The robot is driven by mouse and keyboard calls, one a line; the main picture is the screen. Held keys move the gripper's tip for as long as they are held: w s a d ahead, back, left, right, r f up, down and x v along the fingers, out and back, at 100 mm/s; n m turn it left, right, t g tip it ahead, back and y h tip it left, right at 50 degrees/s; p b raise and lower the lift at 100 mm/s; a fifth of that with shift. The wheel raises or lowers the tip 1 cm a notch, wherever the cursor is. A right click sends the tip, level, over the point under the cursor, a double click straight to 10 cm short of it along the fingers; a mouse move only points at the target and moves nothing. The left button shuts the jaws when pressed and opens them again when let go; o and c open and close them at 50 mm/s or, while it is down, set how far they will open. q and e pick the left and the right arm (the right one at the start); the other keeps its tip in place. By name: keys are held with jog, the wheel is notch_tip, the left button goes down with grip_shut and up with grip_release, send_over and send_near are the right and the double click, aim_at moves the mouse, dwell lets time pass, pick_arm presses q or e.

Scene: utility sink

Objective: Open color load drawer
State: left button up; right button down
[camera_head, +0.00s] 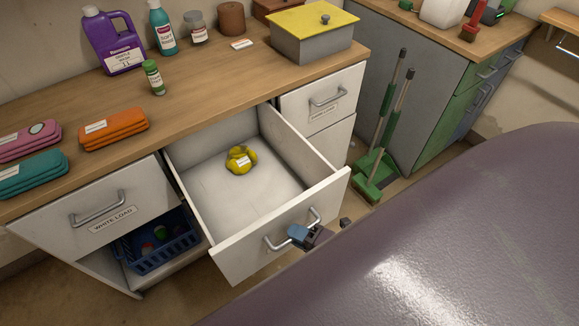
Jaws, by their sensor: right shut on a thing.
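A white drawer (232,257) in the middle of the counter front stands pulled well out. A folded yellow item (241,160) with a small white label lies inside it. No label is readable on the drawer's front. My right gripper (308,236) is at the front's metal bar handle (278,242) and is shut on it. My left gripper is not in view.
The drawer marked WHITE LOAD (110,210) is at the left, with a blue basket (165,255) beside the open drawer below. A closed drawer (325,98) is at the right. Green-headed brooms (372,185) lean in the gap. Bottles and folded cloths stand on the wooden counter (200,95).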

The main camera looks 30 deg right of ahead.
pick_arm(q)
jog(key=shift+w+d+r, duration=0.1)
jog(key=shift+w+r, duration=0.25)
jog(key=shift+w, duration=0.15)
pick_arm(e)
jog(key=shift+s, duration=0.25)
jog(key=c, duration=1.1)
grip_release()
jog(key=shift+c, duration=0.2)
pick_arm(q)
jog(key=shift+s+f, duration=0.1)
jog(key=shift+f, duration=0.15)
pick_arm(e)
jog(key=v, duration=1)
jog(key=shift+s+d+r, duration=0.2)
jog(key=shift+s, duration=0.15)
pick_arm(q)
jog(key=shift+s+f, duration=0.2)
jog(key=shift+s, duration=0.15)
